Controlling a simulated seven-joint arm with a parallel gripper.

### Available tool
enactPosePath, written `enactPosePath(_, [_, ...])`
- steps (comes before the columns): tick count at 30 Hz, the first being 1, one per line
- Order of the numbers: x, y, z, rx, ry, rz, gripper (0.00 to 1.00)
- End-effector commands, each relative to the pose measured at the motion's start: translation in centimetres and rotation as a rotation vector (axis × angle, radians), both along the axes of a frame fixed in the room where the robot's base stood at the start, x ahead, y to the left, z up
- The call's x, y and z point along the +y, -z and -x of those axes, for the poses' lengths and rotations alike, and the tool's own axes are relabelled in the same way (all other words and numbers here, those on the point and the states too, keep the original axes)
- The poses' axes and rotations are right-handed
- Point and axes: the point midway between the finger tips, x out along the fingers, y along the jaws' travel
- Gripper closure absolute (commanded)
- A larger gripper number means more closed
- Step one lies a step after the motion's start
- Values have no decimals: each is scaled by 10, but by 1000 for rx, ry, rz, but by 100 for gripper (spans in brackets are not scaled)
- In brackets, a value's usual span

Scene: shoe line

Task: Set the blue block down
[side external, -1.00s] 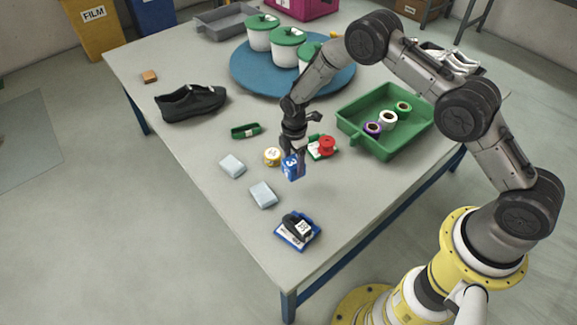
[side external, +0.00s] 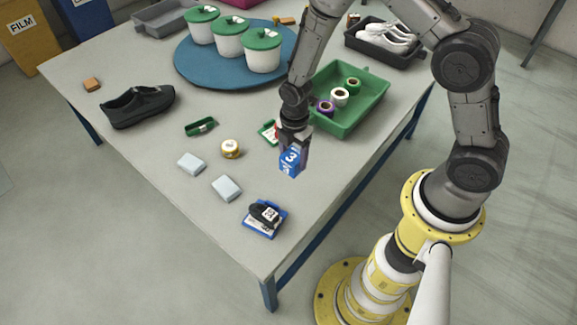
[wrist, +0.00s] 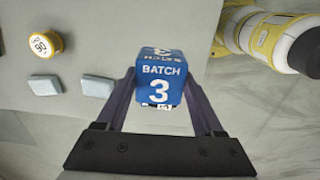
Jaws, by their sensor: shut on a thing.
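The blue block (side external: 291,163), marked with a white 3, is held between the fingers of my gripper (side external: 294,142). In the wrist view the block (wrist: 160,75) reads "BATCH 3" and sits upright between the two dark fingers. My gripper is shut on it. The block appears to hang above the table (side external: 190,225), with no clear contact shadow beneath it.
A green tray (side external: 372,112) with several spools stands behind and right of my gripper. A red item and a green-edged card are partly hidden behind my gripper. Pale blue blocks (side external: 227,188) and a blue card with a black item (side external: 265,218) lie in front.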

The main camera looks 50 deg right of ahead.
Motion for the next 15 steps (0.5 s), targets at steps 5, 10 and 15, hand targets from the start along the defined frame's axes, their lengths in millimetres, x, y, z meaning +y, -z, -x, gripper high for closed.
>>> enactPosePath(5, [-25,-2,52,7,-47,2,94])
enactPosePath(10, [-43,-6,91,19,-35,2,94])
enactPosePath(15, [-50,-8,92,16,-5,2,94])
